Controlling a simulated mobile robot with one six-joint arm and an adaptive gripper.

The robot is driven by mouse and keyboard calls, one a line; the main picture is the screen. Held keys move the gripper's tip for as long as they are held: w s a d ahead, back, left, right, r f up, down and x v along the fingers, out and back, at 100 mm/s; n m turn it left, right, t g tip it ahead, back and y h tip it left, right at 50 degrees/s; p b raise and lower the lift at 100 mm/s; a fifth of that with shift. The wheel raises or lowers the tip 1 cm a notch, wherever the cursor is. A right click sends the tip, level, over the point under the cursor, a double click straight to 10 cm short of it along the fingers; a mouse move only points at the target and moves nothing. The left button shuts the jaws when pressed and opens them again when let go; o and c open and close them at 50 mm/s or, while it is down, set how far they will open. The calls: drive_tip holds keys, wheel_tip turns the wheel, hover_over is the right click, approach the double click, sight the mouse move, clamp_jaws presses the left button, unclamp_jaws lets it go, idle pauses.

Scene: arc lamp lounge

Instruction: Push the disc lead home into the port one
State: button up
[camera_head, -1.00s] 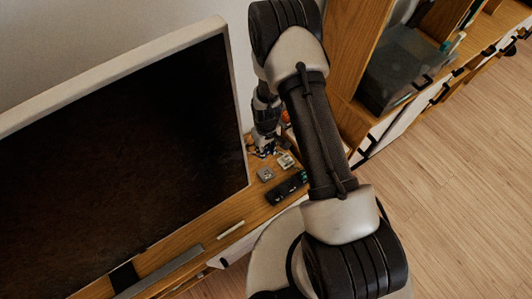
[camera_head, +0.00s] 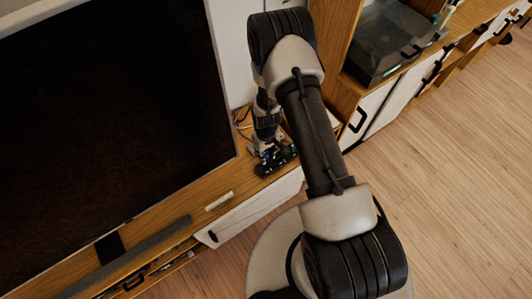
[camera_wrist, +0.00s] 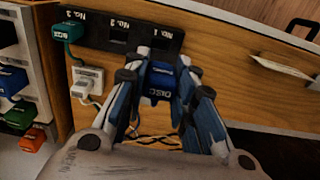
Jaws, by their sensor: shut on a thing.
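The disc lead's blue plug (camera_wrist: 160,82), marked DISC, is between the fingers of my gripper (camera_wrist: 160,90) in the wrist view. My gripper is shut on it. The black port panel (camera_wrist: 140,37) is just ahead, with openings marked No. 3, No. 2 and No. 1. The plug's front end is at port one (camera_wrist: 164,42), the rightmost; I cannot tell how deep it sits. In the head view my gripper (camera_head: 266,150) is low over the panel (camera_head: 277,161), and the plug is hard to make out there.
A teal plug (camera_wrist: 68,31) is at No. 3, and a white plug (camera_wrist: 88,79) lies close left of my gripper. A rack with blue, green and orange plugs (camera_wrist: 32,139) stands at the left. A large dark screen (camera_head: 110,105) stands left of my arm.

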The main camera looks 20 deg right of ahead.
drive_tip(key=shift+f+b, duration=2.4)
drive_tip(key=shift+f, duration=0.55)
drive_tip(key=shift+f+b, duration=0.15)
drive_tip(key=shift+b, duration=0.3)
drive_tip(key=shift+f+b, duration=0.3)
drive_tip(key=shift+f, duration=0.05)
drive_tip(key=shift+f+b, duration=1)
drive_tip(key=shift+f, duration=0.15)
drive_tip(key=o, duration=1.1)
drive_tip(key=shift+c, duration=0.2)
drive_tip(key=shift+r, duration=0.1)
wheel_tip(320, 180, up, 12)
